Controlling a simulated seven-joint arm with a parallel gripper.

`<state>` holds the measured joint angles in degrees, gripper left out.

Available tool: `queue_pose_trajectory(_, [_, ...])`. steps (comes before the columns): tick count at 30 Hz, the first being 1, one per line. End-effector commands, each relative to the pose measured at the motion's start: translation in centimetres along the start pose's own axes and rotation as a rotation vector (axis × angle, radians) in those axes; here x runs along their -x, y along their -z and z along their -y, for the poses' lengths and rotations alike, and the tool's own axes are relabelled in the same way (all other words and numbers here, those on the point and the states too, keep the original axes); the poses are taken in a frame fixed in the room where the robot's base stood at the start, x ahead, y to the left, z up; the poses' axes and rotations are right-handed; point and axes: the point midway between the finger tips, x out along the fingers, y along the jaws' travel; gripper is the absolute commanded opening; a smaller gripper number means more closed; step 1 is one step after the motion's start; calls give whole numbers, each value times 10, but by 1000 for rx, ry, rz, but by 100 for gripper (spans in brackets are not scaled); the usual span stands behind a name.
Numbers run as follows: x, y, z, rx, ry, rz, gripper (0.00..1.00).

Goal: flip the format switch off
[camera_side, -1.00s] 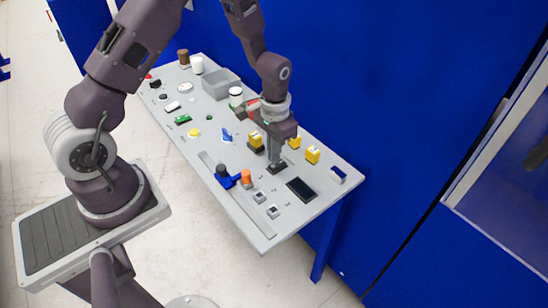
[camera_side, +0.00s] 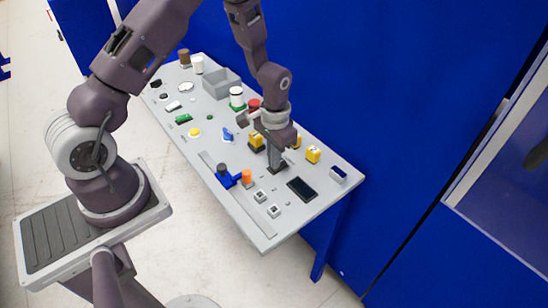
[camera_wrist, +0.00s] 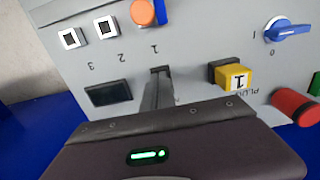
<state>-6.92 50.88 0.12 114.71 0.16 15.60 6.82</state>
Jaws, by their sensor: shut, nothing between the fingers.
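A blue rotary switch (camera_wrist: 288,29) with 1 and 0 marks sits at the upper right of the wrist view. It also shows near the middle of the table in the side view (camera_side: 228,134). No format label is readable, so I cannot tell for sure that this is the format switch. My gripper (camera_side: 277,166) points down with its fingers together at a small dark fitting on the table, right of the blue switch. In the wrist view, its fingers (camera_wrist: 158,85) are seen end on over this fitting, which they partly hide. The gripper is apart from the blue switch.
A yellow block (camera_wrist: 234,77) stands close beside the fingers. A dark screen panel (camera_side: 302,188), two small square sockets (camera_wrist: 105,27), an orange cylinder (camera_side: 247,176) and a blue fixture (camera_side: 224,178) are nearby. A grey bin (camera_side: 221,82) stands farther back.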

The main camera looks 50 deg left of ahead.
Motion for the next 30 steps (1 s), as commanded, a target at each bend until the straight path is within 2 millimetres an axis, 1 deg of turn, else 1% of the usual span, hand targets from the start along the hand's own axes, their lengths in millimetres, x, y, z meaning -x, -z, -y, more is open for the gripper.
queue_pose_trajectory(1, [-3,3,0,0,1,-4,0])
queue_pose_trajectory(8, [2,16,0,0,1,-10,0])
queue_pose_trajectory(16, [3,15,0,0,0,-7,0])
queue_pose_trajectory(19, [9,16,0,0,1,-8,0])
queue_pose_trajectory(20, [14,17,0,0,1,-10,0])
queue_pose_trajectory(23, [34,21,0,0,1,-15,0])
queue_pose_trajectory(30, [94,28,0,0,1,-15,0])
